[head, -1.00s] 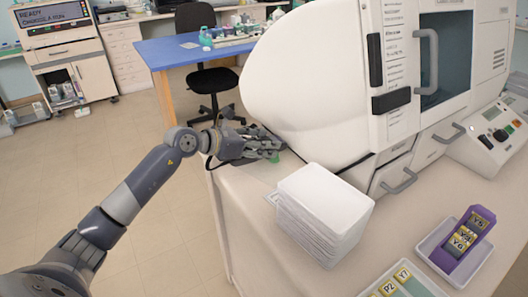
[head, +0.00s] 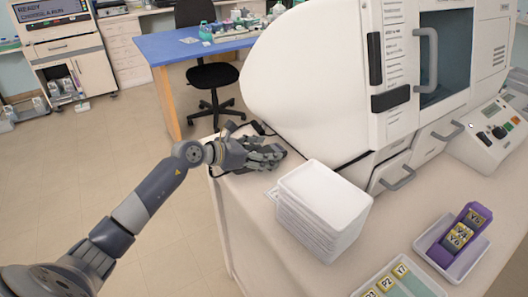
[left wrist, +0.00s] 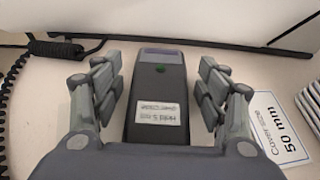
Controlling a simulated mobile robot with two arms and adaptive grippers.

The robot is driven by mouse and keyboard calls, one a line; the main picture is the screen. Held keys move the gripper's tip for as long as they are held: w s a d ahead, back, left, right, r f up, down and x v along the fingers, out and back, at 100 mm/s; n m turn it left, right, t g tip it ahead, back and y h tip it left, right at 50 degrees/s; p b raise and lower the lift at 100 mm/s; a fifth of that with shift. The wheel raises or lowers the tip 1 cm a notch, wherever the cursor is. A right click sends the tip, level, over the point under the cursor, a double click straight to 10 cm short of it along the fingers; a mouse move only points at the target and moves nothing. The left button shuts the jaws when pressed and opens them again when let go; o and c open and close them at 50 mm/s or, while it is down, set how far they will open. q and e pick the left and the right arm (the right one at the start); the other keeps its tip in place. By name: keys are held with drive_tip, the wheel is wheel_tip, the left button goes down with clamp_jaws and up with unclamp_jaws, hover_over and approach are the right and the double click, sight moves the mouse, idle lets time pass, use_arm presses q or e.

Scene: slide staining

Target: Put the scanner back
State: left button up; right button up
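The scanner (left wrist: 158,95) is a dark grey handheld device with a small screen at its far end, a green light and a white label. It lies on the counter (left wrist: 235,72), between the fingers of my left gripper (left wrist: 160,88). The fingers stand on both sides of it, with narrow gaps showing, so the gripper looks open around it. In the head view my left gripper (head: 272,156) is low over the counter's back left corner, beside the large white machine, and hides the scanner. My right gripper is not in view.
The large white machine (head: 310,80) rises just behind the gripper. A stack of white trays (head: 322,205) stands to its right, with a "50 mm" card (left wrist: 287,128) beside it. A black coiled cable (left wrist: 14,85) runs at the left. A purple rack (head: 462,238) sits front right.

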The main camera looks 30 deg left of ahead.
use_arm(q)
drive_tip(key=shift+r, duration=0.25)
drive_tip(key=b+v, duration=0.2)
drive_tip(key=v, duration=0.9)
drive_tip(key=shift+s+a+f, duration=0.1)
drive_tip(key=shift+s, duration=0.2)
drive_tip(key=shift+s+a, duration=0.1)
drive_tip(key=shift+s, duration=0.05)
drive_tip(key=shift+s, duration=0.1)
